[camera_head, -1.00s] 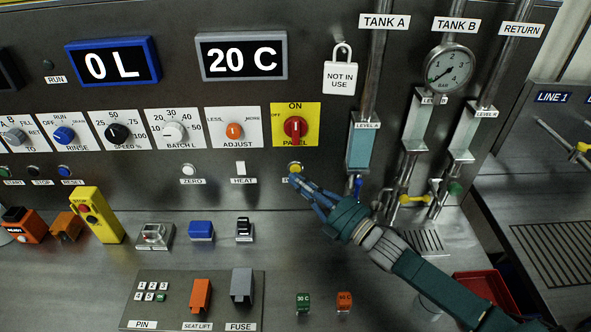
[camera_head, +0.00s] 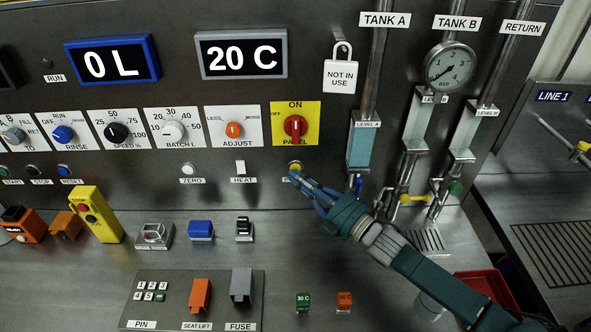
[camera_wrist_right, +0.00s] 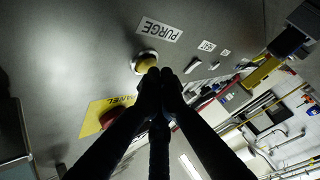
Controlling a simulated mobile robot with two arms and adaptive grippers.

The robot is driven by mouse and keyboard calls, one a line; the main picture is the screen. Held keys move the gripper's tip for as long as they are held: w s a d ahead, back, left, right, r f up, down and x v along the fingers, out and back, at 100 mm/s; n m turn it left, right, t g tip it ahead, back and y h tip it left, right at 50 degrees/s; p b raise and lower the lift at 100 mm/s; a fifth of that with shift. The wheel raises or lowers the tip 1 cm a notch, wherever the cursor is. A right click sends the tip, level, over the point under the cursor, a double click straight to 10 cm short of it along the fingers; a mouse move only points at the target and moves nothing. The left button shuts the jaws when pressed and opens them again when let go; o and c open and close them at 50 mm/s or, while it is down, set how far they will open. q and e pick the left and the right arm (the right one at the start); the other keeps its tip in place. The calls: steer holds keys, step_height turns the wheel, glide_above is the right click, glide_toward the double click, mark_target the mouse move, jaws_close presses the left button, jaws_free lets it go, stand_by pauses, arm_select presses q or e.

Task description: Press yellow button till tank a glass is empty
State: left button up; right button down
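The yellow button (camera_head: 295,166) is on the steel panel below the red PANEL switch. My right gripper (camera_head: 293,175) is at the button's lower edge in the head view. In the wrist view my right gripper (camera_wrist_right: 161,76) has its fingers together, with tips at the button's edge; I cannot tell whether they press it. The tank A glass (camera_head: 359,153), under the TANK A pipe, shows teal liquid. My left gripper is not in view.
The red PANEL switch (camera_head: 295,127) is just above the button. The ZERO button (camera_head: 188,170) and HEAT switch (camera_head: 240,167) are to its left. A blue valve handle (camera_head: 358,184) is below the tank A glass, close to my right arm. The counter below is partly clear.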

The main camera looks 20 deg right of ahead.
steer(key=shift+w+d, duration=0.1)
steer(key=shift+w, duration=0.3)
stand_by(0.7)
steer(key=shift+s+r, duration=0.1)
steer(key=shift+s+a, duration=0.25)
steer(key=shift+s, duration=0.45)
steer(key=shift+p, duration=0.35)
steer(key=s+p, duration=0.1)
steer(key=s, duration=0.1)
steer(key=s+a+p, duration=0.1)
steer(key=s, duration=0.1)
steer(key=shift+s+a, duration=0.2)
steer(key=shift+s, duration=0.2)
stand_by(0.4)
